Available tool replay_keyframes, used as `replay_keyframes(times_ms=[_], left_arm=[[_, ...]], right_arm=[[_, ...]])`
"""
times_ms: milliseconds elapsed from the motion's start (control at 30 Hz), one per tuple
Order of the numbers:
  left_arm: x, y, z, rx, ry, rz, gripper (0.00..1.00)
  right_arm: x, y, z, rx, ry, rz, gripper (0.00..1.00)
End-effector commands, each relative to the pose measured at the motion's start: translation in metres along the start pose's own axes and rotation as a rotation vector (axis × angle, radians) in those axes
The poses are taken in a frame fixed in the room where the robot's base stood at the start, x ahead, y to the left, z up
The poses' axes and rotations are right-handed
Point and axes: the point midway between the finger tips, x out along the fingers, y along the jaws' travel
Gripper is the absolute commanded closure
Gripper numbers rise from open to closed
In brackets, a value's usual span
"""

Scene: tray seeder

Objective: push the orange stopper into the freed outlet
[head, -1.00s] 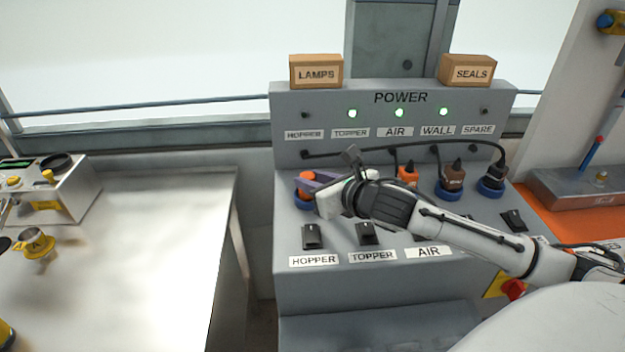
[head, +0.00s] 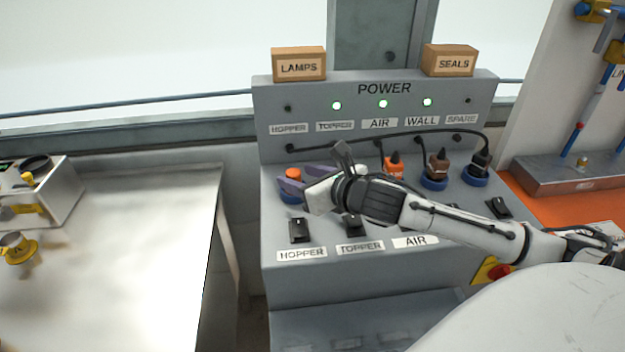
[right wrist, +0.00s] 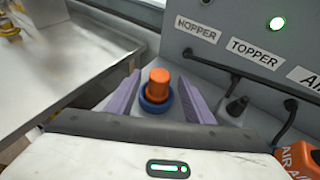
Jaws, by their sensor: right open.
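The orange stopper (right wrist: 158,84) stands upright in the blue ring of the hopper outlet (right wrist: 152,105), at the left end of the socket row. Its top also shows in the head view (head: 292,173). How deep it sits is hard to tell. My right gripper (head: 294,180) is open, with its purple fingers around the stopper. In the right wrist view a finger stands on each side of it, with visible gaps, so it is not gripped. My left gripper is not in view.
To the right stand a black topper plug (right wrist: 237,105), an orange air plug (head: 394,168), a brown wall plug (head: 437,166) and a black plug (head: 480,162) in the last outlet. A black cable arcs above them. Rocker switches (head: 299,231) line the front. A metal table (head: 150,250) is left.

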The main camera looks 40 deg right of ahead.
Motion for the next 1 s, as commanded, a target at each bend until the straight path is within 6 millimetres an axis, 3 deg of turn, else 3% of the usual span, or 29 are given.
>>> replay_keyframes(times_ms=[233, 500, 1000], left_arm=[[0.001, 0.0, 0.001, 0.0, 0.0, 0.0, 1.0], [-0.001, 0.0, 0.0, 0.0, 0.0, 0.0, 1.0], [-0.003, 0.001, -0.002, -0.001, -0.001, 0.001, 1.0]], right_arm=[[-0.042, 0.001, -0.002, -0.007, 0.005, 0.003, 0.52], [-0.076, 0.0, -0.001, -0.002, 0.004, 0.0, 0.52], [-0.093, 0.001, 0.0, 0.0, -0.001, 0.001, 0.52]])
